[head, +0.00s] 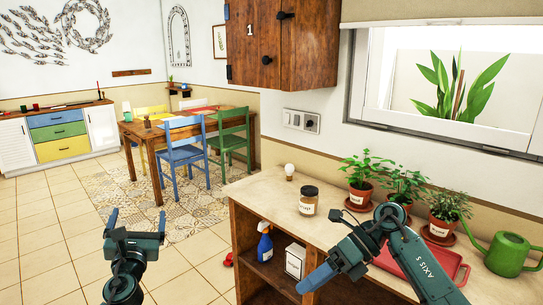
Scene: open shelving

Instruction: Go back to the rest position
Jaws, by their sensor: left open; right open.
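My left gripper (137,218) is at the lower left, over the tiled floor. Its two blue-tipped fingers point up in the picture and stand wide apart with nothing between them. My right gripper (318,278) reaches in from the right, in front of the wooden shelf unit (240,232). Its blue fingertip points down and left, seen side-on, so the gap between its fingers is hidden. No object shows in it. My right forearm covers part of the counter and of a red tray (458,268).
The counter bears a jar (308,200), a light bulb (289,171), several potted plants and a green watering can (510,253). A blue spray bottle (265,243) and a white container (295,260) stand on the shelf below. A wooden cabinet (305,45) hangs above. Floor at left is clear.

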